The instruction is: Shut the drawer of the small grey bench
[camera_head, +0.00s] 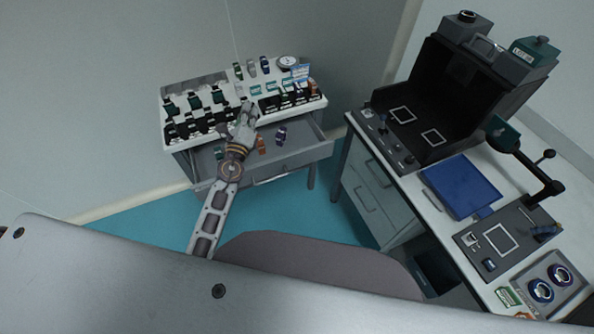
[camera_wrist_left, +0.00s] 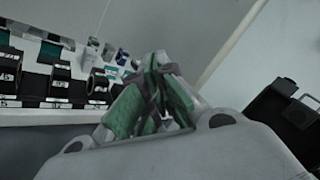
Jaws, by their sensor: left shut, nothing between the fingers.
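The small grey bench (camera_head: 180,146) stands against the wall left of centre in the head view, its white top crowded with parts. Its drawer (camera_head: 305,152) is pulled out toward me, with a handle on its front (camera_head: 272,179). A few small items lie inside, among them an orange one (camera_head: 262,145) and a dark purple one (camera_head: 281,135). My left gripper (camera_head: 247,108) is shut and empty, above the drawer near the bench top's front edge. Its closed fingers with green pads fill the middle of the left wrist view (camera_wrist_left: 152,100). My arm hides part of the drawer's left side.
Black holders with labels (camera_wrist_left: 60,80) line the bench top close to my left gripper. To the right stands a white-topped workbench (camera_head: 405,185) with a black open enclosure (camera_head: 450,85), a blue tray (camera_head: 461,187) and instruments. Teal floor is free between the benches.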

